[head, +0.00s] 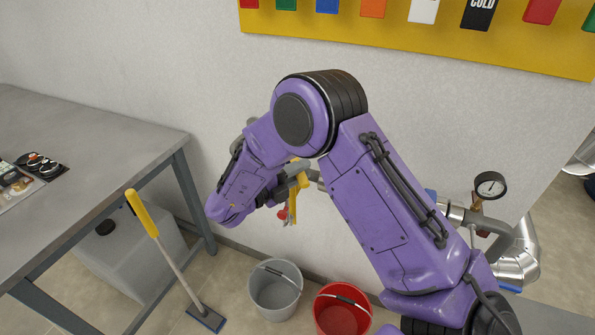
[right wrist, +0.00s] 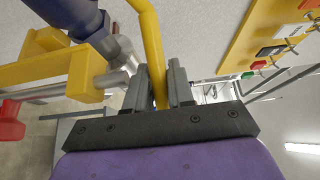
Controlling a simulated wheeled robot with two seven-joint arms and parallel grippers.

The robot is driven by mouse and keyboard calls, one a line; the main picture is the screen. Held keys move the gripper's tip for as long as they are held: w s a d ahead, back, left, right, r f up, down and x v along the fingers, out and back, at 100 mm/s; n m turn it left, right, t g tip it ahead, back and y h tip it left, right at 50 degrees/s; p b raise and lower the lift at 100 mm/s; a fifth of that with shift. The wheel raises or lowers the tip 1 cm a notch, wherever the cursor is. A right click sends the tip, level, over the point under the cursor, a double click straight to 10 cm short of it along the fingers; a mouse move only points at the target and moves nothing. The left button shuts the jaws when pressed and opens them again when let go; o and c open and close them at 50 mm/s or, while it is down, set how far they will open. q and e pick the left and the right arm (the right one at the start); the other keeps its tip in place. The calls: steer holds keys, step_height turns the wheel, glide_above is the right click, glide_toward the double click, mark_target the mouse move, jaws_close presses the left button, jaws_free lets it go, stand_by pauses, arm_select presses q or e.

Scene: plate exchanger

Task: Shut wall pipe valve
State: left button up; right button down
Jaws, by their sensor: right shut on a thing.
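The wall pipe valve is mostly hidden behind my right arm in the head view. A yellow lever (head: 304,182) of it shows beside my right gripper (head: 290,187). In the right wrist view, the yellow lever (right wrist: 151,45) passes between the two grey fingers of my right gripper (right wrist: 158,88), which is shut on it. Other yellow parts (right wrist: 85,72) and a red part (right wrist: 10,125) show at the left there, next to the metal pipe (right wrist: 113,80). The red part also shows below the gripper in the head view (head: 283,214). My left gripper is not in view.
A grey table (head: 95,135) stands at the left, with a yellow-handled brush (head: 170,258) before it. A grey bucket (head: 276,291) and a red bucket (head: 342,311) stand below my arm. A gauge (head: 489,185) sits on the pipework at right. A yellow board (head: 400,35) hangs above.

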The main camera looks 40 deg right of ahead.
steer(key=c, duration=1.1)
jaws_free()
steer(key=shift+o, duration=0.2)
steer(key=shift+a, duration=0.1)
steer(key=a+b, duration=0.3)
steer(key=a, duration=0.7)
steer(key=shift+w+a, duration=0.25)
steer(key=shift+w, duration=0.05)
